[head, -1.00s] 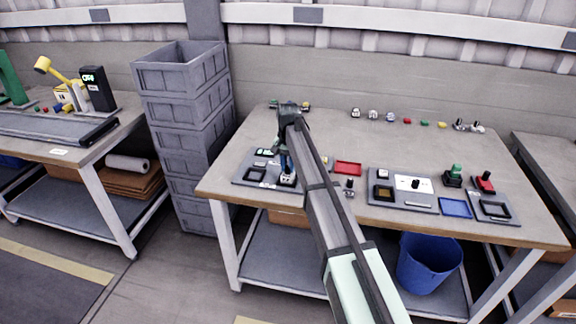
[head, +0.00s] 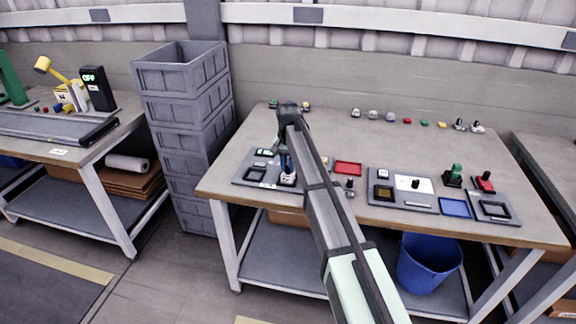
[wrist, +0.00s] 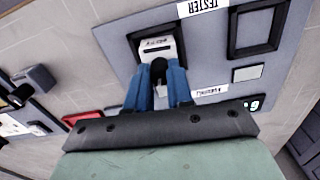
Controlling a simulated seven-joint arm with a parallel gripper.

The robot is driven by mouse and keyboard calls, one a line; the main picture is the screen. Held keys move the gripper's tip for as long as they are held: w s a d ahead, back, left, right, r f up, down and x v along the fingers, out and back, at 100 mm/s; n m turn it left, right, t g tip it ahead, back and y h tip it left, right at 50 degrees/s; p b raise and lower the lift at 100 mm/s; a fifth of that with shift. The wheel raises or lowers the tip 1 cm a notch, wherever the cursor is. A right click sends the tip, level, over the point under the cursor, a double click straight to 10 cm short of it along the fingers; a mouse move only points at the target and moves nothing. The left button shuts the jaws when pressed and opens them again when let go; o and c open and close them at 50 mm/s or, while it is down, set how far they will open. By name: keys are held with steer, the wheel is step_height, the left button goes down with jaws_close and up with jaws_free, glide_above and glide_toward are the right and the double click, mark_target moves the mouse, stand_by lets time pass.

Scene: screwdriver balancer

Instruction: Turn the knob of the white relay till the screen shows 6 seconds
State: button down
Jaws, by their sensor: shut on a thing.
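The white relay (wrist: 157,46) sits in a black-framed socket of the grey tester panel (wrist: 118,38) in the wrist view. It shows as a small white block (head: 288,179) in the head view. My gripper (wrist: 159,80) points down over it, its blue fingers shut on the relay's black knob (wrist: 158,67). The fingers hide part of the knob and its pointer. The tester's screen (wrist: 256,103) is partly cut off behind my gripper, with a greenish-white digit that I cannot read for certain. In the head view the screen (head: 265,152) is too small to read.
An empty black-framed square (wrist: 258,28) lies beside the socket. A red tray (head: 348,168) is to the right of the tester. Another grey panel (head: 403,200) with a white plate lies further right. Small parts line the table's back. The table's middle is clear.

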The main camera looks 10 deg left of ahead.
mark_target(288, 167)
stand_by(0.4)
steer(key=c, duration=1)
jaws_free()
step_height(288, 167, up, 14)
steer(key=shift+f, duration=0.1)
